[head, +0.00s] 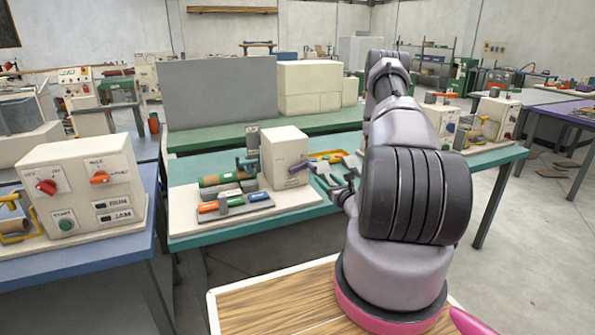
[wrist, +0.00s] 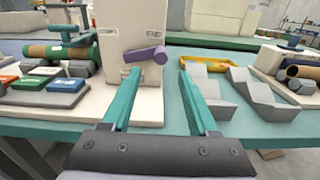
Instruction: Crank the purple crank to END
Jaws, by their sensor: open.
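The purple crank (wrist: 146,54) is on the front of a pale box-shaped machine (wrist: 115,20) in the wrist view. Its handle slants slightly, with the round end to the right. Small labels sit on the panel above it; one appears to read END (wrist: 126,38). In the head view, the crank (head: 298,167) shows on the right face of the machine (head: 283,150). My gripper (wrist: 158,70) is open, its two teal fingers reaching toward the machine with the crank ahead between their tips. I cannot tell whether they touch it.
Grey angled blocks (wrist: 262,98) and a yellow tray (wrist: 208,62) are to the right on the teal table (head: 250,229). A control box (head: 80,185) stands on the blue table at left.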

